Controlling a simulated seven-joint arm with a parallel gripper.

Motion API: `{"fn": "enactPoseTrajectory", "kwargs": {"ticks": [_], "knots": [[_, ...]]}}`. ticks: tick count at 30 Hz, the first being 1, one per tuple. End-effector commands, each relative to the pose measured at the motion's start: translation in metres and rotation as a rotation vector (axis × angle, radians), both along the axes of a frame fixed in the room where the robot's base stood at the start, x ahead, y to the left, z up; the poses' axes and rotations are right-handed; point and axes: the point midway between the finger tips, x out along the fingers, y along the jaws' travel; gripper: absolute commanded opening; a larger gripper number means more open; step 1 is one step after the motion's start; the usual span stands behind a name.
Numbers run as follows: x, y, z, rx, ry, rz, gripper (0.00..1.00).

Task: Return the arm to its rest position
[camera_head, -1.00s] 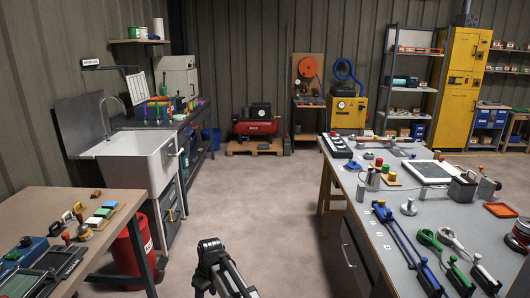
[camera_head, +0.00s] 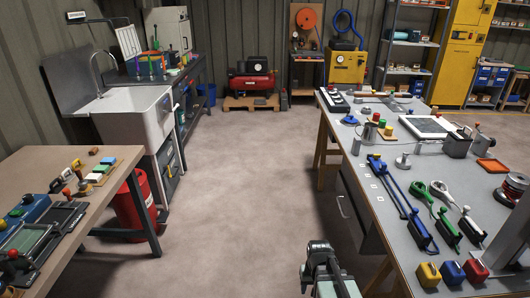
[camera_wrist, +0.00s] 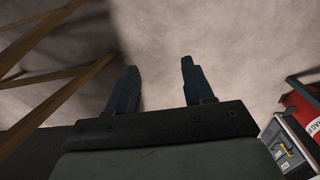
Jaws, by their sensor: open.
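My gripper (camera_head: 318,250) shows at the bottom of the head view, over the floor aisle between the two tables and close to the left side of the right workbench. In the wrist view my gripper (camera_wrist: 165,85) has its two dark fingers spread apart with only bare floor between them. It is open and holds nothing. Only the end of my arm shows in the head view.
The right workbench (camera_head: 375,205) carries clamps, coloured blocks and tools. The left table (camera_head: 105,190) holds several small items. The floor (camera_head: 235,185) between is clear.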

Motion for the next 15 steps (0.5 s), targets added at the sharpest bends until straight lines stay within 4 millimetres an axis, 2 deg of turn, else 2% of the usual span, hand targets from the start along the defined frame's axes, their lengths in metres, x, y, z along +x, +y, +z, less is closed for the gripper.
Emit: {"fn": "enactPoseTrajectory", "kwargs": {"ticks": [1,8,15], "knots": [[-0.010,-0.010,-0.001,-0.004,0.003,-0.029,0.52],[-0.033,-0.006,-0.035,-0.003,0.072,-0.021,0.52],[-0.076,-0.006,-0.077,-0.004,0.169,-0.020,0.52]]}}
